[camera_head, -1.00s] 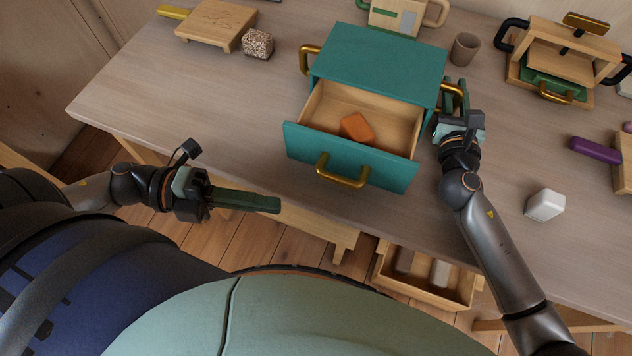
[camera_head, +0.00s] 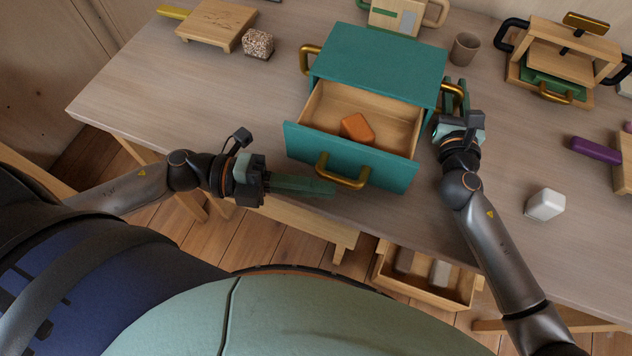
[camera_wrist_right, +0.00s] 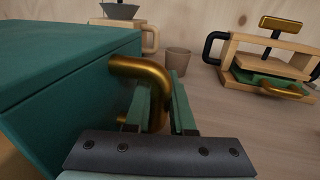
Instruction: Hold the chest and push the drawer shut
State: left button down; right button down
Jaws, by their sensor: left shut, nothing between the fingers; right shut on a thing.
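The teal chest (camera_head: 378,62) stands on the table with a brass handle on each side. Its drawer (camera_head: 300,142) is pulled open toward me, with a brass handle (camera_head: 342,178) on the front and an orange block (camera_head: 357,127) inside. My right gripper (camera_head: 455,92) is shut on the chest's right side handle (camera_wrist_right: 150,75), which shows between the fingers in the right wrist view. My left gripper (camera_head: 330,188) is shut and empty. Its fingertips are close to the drawer's front handle, low and to the left; I cannot tell whether they touch.
A speckled block (camera_head: 257,44) and a wooden board (camera_head: 217,25) lie at the left. A cup (camera_head: 465,49) stands behind the right gripper. A wooden press (camera_head: 560,60), a purple object (camera_head: 596,150) and a white block (camera_head: 545,204) are to the right. An open box (camera_head: 425,278) is below the table edge.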

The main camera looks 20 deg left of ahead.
aim_at(310, 145)
pick_arm(q)
jog(key=shift+w, duration=0.1)
jog(key=w, duration=1.1)
jog(key=shift+w+a, duration=0.15)
pick_arm(e)
jog(key=shift+a, duration=0.1)
pick_arm(q)
jog(key=shift+s, duration=0.5)
jog(key=s, duration=0.2)
jog(key=s+a, duration=0.1)
jog(key=shift+s+r, duration=0.25)
jog(key=shift+r, duration=0.05)
jog(key=v, duration=0.8)
jog(key=shift+a+r, duration=0.1)
jog(key=shift+a, duration=0.3)
pick_arm(e)
jog(key=c, duration=0.7)
grip_release()
